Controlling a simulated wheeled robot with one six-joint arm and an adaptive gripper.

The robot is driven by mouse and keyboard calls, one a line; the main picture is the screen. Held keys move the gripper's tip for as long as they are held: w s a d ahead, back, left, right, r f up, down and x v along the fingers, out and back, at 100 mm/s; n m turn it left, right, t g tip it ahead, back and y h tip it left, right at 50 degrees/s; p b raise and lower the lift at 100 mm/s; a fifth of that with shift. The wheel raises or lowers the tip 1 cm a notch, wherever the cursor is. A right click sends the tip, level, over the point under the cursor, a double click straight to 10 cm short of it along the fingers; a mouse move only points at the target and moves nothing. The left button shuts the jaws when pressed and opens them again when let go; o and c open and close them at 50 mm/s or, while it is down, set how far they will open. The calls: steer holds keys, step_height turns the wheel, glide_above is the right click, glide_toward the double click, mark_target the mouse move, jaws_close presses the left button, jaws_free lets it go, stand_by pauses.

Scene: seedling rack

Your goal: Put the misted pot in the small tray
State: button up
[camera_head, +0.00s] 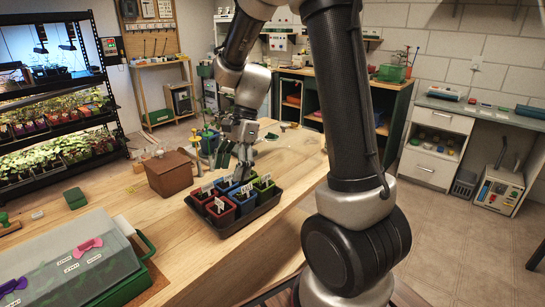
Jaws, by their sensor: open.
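A small black tray (256,217) stands on the wooden bench and holds several small square pots with white labels. Among them are a red pot (221,213), a blue pot (245,203) and a green pot (265,189). I cannot tell which pot is misted. My gripper (239,176) is open, pointing down over the back of the tray, close to the pots. Its fingers hide part of the back row, and I cannot tell whether they touch a pot.
A brown box (170,173) stands left of the tray. A lidded green case (75,268) fills the front left. A plant (208,139) stands behind the tray. The bench is clear between case and tray. A seedling rack (60,125) stands at far left.

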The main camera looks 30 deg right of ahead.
steer(key=s+d+r+n+t+h, duration=0.2)
steer(key=s+d+r+n, duration=0.3)
steer(key=s, duration=0.5)
steer(key=s+d+r+n+t+h, duration=0.2)
steer(key=s+d+r+n, duration=0.3)
steer(key=s+r+n, duration=0.3)
steer(key=shift+s+n+t, duration=0.7)
steer(key=shift+s+n, duration=0.2)
